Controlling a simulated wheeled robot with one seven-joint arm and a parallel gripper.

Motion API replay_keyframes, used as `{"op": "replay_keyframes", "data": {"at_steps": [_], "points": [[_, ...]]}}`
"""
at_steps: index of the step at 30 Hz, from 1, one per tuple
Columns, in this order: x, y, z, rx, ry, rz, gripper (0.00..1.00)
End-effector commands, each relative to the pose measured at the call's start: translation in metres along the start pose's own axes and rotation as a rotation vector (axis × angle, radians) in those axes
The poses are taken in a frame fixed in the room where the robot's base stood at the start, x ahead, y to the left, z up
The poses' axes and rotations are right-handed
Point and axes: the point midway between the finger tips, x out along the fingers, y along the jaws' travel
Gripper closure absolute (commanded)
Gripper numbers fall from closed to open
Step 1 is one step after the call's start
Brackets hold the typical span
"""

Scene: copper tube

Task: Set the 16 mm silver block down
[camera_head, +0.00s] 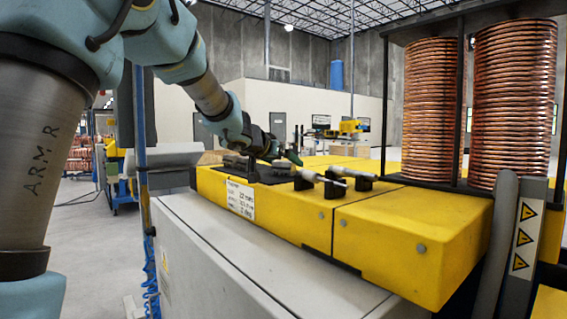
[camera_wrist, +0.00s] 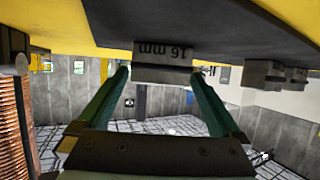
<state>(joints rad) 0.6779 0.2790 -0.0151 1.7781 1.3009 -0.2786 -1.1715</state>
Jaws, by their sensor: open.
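The 16 mm silver block (camera_wrist: 162,64) shows in the wrist view, grey with its "16 mm" label upside down. It rests against the dark plate (camera_wrist: 215,30), which appears at the top because this view is inverted. My gripper (camera_wrist: 161,74) is open, with one green finger on either side of the block and visible gaps between. In the head view my gripper (camera_head: 287,160) is low over the yellow bench, at the dark plate (camera_head: 250,176). There the block is too small and hidden to make out clearly.
Dark holders (camera_head: 335,187) with silver rods stand right of my gripper on the yellow bench (camera_head: 410,225). More grey blocks (camera_wrist: 262,75) show at the right of the wrist view. Tall copper coils (camera_head: 515,100) stand in a black frame at the right.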

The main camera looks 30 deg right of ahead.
Motion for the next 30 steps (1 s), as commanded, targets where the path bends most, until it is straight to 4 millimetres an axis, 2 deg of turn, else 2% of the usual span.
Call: {"op": "replay_keyframes", "data": {"at_steps": [15,21,30], "points": [[-0.098,-0.001,-0.003,0.000,0.002,-0.003,0.00],[-0.114,0.000,-0.001,0.000,0.001,0.000,0.00],[-0.116,0.000,0.000,0.000,0.001,0.000,0.00]]}}
